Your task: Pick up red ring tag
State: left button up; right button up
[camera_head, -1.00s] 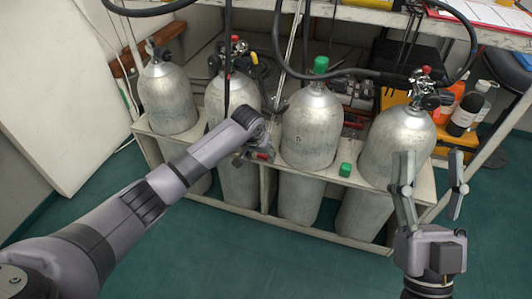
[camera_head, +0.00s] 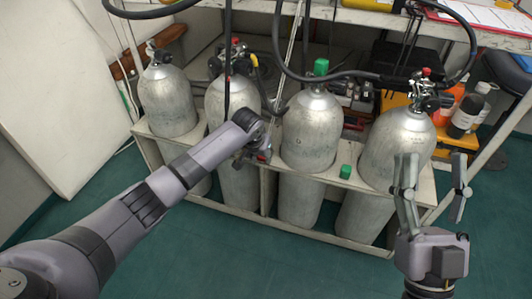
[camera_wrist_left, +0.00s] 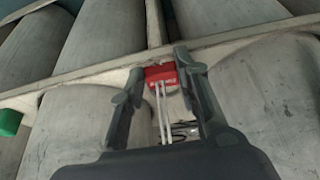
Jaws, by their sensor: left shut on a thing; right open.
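The red ring tag (camera_wrist_left: 160,73) is a small red block with thin white loops hanging from it, seen between my left fingers in the left wrist view. My left gripper (camera_wrist_left: 158,84) is shut on it at the front rail of the cylinder rack. In the head view my left gripper (camera_head: 258,157) is mostly hidden behind its own wrist, and only a bit of red (camera_head: 262,158) shows there. My right gripper (camera_head: 432,170) is open and empty in front of the rightmost cylinder.
Several grey cylinders (camera_head: 310,132) stand in a pale wooden rack (camera_head: 330,236). Black hoses (camera_head: 350,72) hang above. Bottles (camera_head: 467,110) stand at right. The green floor (camera_head: 215,262) in front is clear.

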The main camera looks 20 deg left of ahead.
pick_arm(q)
jog(key=shift+r, duration=0.15)
jog(key=shift+c, duration=0.4)
pick_arm(e)
jog(key=shift+w+h, duration=0.1)
jog(key=shift+h, duration=0.2)
pick_arm(q)
notch_tip(320, 180, up, 5)
jog(key=shift+f+p, duration=0.1)
jog(key=shift+p, duration=1.05)
pick_arm(e)
jog(key=w+f+g+h+p, duration=0.2)
jog(key=w+f+g+h, duration=0.15)
jog(key=f+g, duration=0.8)
pick_arm(q)
notch_tip(320, 180, up, 15)
jog(key=p, duration=0.2)
jog(key=shift+p, duration=0.4)
pick_arm(e)
jog(key=s+d+f+g+h, duration=0.1)
jog(key=s+d+f+g, duration=0.1)
jog(key=s+f, duration=0.3)
jog(key=s+d+f+g+h, duration=0.1)
jog(key=s+d+f+g, duration=0.2)
jog(key=f, duration=0.7)
jog(key=shift+s+d+m+g, duration=0.2)
jog(key=shift+s+m+g, duration=0.2)
jog(key=shift+s+g, duration=0.55)
jog(key=shift+w, duration=0.1)
